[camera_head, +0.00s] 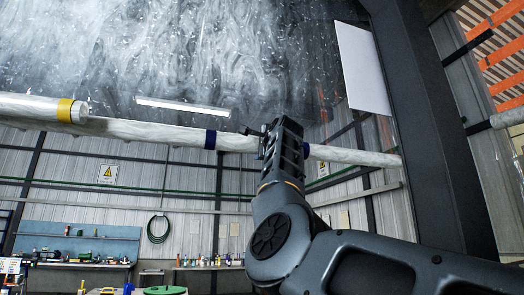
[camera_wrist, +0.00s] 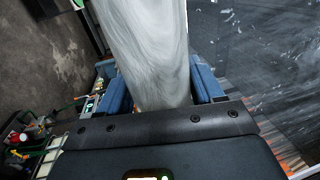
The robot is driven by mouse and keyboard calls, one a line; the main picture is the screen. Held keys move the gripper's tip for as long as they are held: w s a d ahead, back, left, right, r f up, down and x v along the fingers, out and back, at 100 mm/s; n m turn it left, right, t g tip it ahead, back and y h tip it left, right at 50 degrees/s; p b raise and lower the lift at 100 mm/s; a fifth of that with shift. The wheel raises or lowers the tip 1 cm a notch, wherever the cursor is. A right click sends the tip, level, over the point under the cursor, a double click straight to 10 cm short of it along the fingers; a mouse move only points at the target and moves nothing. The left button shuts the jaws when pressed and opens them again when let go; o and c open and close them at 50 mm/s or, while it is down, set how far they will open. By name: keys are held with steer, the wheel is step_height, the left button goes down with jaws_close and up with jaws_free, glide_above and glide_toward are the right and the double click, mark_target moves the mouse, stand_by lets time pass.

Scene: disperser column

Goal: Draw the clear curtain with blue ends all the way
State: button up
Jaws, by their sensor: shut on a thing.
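The clear curtain with blue ends appears in the head view as a long whitish roll (camera_head: 345,155) running across the picture, with a dark blue band (camera_head: 210,139) around it left of my gripper. My gripper (camera_head: 283,135) is at the roll, right of that band, with its fingers around it. In the wrist view the pale, streaked roll (camera_wrist: 150,45) passes between the two blue fingers of my gripper (camera_wrist: 160,88), which is shut on it. The part of the roll behind the gripper is hidden, and any second blue band is not clear.
A nearer whitish roll with a yellow band (camera_head: 65,110) lies at the left. A large smeared clear pane (camera_head: 220,50) fills the top, beside a dark upright post (camera_head: 425,120) at the right. A workbench (camera_head: 80,245) stands far back.

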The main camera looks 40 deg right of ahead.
steer(key=shift+s+a+r, duration=0.1)
steer(key=shift+s+r, duration=0.05)
steer(key=shift+r, duration=0.3)
steer(key=o, duration=1.2)
steer(key=shift+o, duration=1.1)
steer(key=shift+f, duration=0.2)
steer(key=shift+s+f+b, duration=0.15)
steer(key=shift+s+b, duration=0.1)
steer(key=shift+b, duration=0.05)
steer(key=b+v, duration=0.3)
steer(key=v, duration=0.4)
steer(key=shift+a, duration=0.15)
